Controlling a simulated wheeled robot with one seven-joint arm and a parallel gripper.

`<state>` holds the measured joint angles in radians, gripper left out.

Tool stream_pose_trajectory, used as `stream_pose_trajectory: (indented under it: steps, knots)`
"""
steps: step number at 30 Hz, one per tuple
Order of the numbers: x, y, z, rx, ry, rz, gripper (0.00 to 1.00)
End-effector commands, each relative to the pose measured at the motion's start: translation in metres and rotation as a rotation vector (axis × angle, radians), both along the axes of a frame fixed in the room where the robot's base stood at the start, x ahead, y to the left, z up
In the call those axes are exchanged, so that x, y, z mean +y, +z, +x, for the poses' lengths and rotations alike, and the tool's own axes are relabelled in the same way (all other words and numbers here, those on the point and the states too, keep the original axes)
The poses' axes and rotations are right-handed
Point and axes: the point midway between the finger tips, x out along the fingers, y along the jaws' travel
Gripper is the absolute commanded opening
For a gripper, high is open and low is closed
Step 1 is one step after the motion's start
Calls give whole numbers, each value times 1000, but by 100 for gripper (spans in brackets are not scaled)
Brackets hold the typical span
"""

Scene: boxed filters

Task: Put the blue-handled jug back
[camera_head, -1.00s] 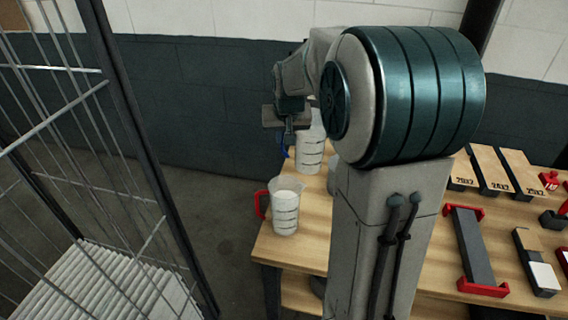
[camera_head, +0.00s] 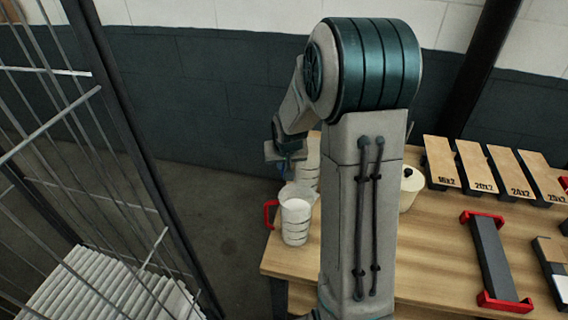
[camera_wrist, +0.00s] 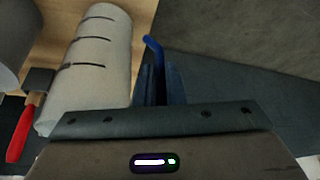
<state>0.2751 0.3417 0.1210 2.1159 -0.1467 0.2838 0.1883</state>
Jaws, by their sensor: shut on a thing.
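The blue-handled jug is pale with dark level marks. It stands behind the red-handled jug in the head view (camera_head: 310,170), partly hidden by that jug and my arm. In the wrist view its body (camera_wrist: 100,70) lies left of my fingers. My gripper (camera_wrist: 158,85) is shut on the blue handle (camera_wrist: 153,50), whose upper end shows beyond the fingertips. In the head view my gripper (camera_head: 284,160) is at the jug's left side. I cannot tell whether the jug's base touches the table.
The red-handled jug (camera_head: 296,218) stands at the table's (camera_head: 420,255) left end, close in front. A cream pot (camera_head: 409,187) stands right of my arm. Labelled boxes (camera_head: 475,165) and a red-ended holder (camera_head: 492,255) are further right. A wire cage (camera_head: 130,120) stands at left.

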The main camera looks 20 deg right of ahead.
Motion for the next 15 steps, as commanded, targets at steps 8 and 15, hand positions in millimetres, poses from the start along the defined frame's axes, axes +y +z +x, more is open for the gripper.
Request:
stream_pose_trajectory:
  steps: [8, 15]
  knots:
    - [0, -6, 0, -1, 1, -1, 0]
    - [0, -8, 0, -1, 0, 0, 32]
